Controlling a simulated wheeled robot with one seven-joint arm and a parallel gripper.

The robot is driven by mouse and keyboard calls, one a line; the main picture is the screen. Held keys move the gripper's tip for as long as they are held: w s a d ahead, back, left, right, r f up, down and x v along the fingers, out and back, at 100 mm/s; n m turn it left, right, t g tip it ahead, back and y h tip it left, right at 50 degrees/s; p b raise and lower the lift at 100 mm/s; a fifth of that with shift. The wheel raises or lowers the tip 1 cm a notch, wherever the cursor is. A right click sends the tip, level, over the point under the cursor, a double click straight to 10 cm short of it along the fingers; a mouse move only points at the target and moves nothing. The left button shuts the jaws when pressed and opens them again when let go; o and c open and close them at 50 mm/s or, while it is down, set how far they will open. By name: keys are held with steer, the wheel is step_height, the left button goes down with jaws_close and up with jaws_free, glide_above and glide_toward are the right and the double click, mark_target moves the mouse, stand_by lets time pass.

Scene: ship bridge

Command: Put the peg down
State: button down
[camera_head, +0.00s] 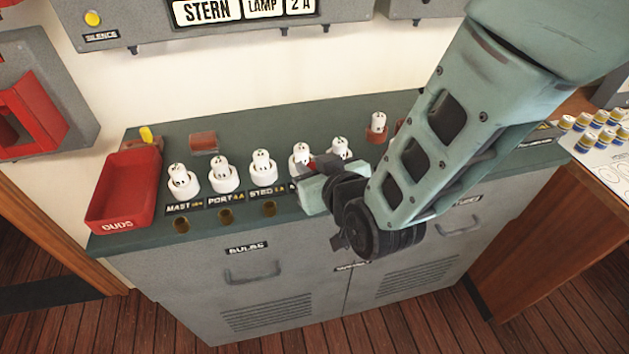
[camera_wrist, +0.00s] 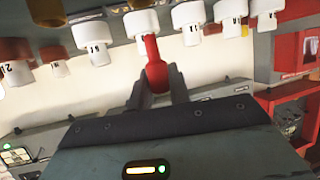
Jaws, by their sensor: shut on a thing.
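My gripper (camera_head: 322,172) is low over the front part of the green counter top (camera_head: 255,115), beside the row of white lamp pieces. It is shut on a red peg, which shows between the fingers in the wrist view (camera_wrist: 155,68); only a bit of red shows in the head view (camera_head: 326,161). In the wrist view the peg's narrow end lines up with a white lamp piece (camera_wrist: 141,23). I cannot tell whether they touch. A yellow peg (camera_head: 146,134) stands in a reddish block at the back left.
White lamp pieces such as the MAST one (camera_head: 179,181) stand along the counter, with brass holes in front. A red DUDS tray (camera_head: 118,205) is at the left. A reddish block (camera_head: 204,143) lies behind. Another white piece (camera_head: 377,126) stands at the back right. My arm hides the counter's right part.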

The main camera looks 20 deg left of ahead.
step_height(320, 180, down, 4)
steer(key=shift+r+p, duration=0.1)
steer(key=shift+p, duration=0.25)
steer(key=shift+f, duration=0.2)
steer(key=shift+f+b, duration=0.25)
steer(key=shift+b, duration=0.2)
steer(key=c, duration=1.3)
jaws_free()
steer(key=shift+r, duration=0.1)
